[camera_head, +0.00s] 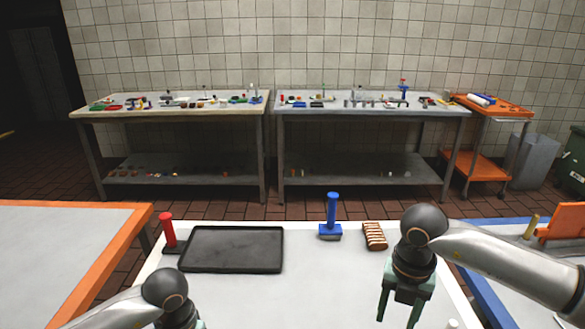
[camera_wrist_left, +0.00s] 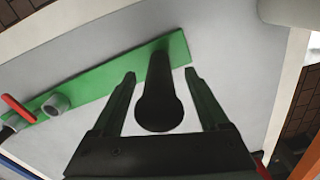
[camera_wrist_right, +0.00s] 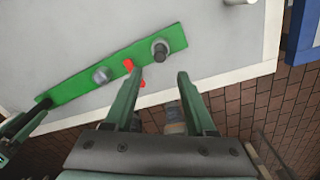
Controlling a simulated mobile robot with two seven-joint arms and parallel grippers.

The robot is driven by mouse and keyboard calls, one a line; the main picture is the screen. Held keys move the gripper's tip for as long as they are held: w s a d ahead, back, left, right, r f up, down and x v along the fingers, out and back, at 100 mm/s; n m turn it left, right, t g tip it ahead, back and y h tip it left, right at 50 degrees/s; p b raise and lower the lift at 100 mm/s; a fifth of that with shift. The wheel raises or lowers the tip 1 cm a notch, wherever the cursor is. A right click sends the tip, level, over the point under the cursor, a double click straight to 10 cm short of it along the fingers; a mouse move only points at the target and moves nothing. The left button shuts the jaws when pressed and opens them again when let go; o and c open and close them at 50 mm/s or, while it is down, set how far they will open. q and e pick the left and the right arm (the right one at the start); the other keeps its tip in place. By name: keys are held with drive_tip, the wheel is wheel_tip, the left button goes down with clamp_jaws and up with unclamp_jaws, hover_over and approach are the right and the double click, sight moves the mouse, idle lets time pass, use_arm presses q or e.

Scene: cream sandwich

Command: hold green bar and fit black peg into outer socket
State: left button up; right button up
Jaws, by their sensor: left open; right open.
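The green bar (camera_wrist_right: 75,88) lies on the white tabletop in the right wrist view. It carries a grey socket (camera_wrist_right: 100,75) near its middle and a dark-centred socket (camera_wrist_right: 160,48) near its right end. The bar also shows in the left wrist view (camera_wrist_left: 110,80). A black peg (camera_wrist_left: 160,85) rises at one end of the bar, between the fingers of my open left gripper (camera_wrist_left: 158,85); I cannot tell whether they touch it. My right gripper (camera_wrist_right: 157,85) is open and empty, near the dark-centred socket. The head view does not show the bar.
On the table stand a black tray (camera_head: 232,228), a blue-handled tool (camera_head: 332,205), a red-handled tool (camera_head: 168,228) and a brown striped block (camera_head: 375,236). The table's front edge is close to my right gripper.

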use_arm(q)
drive_tip(key=shift+r+p, duration=1.25)
drive_tip(key=shift+r, duration=2)
drive_tip(key=o, duration=0.4)
drive_tip(key=shift+c, duration=0.2)
drive_tip(key=shift+r, duration=0.1)
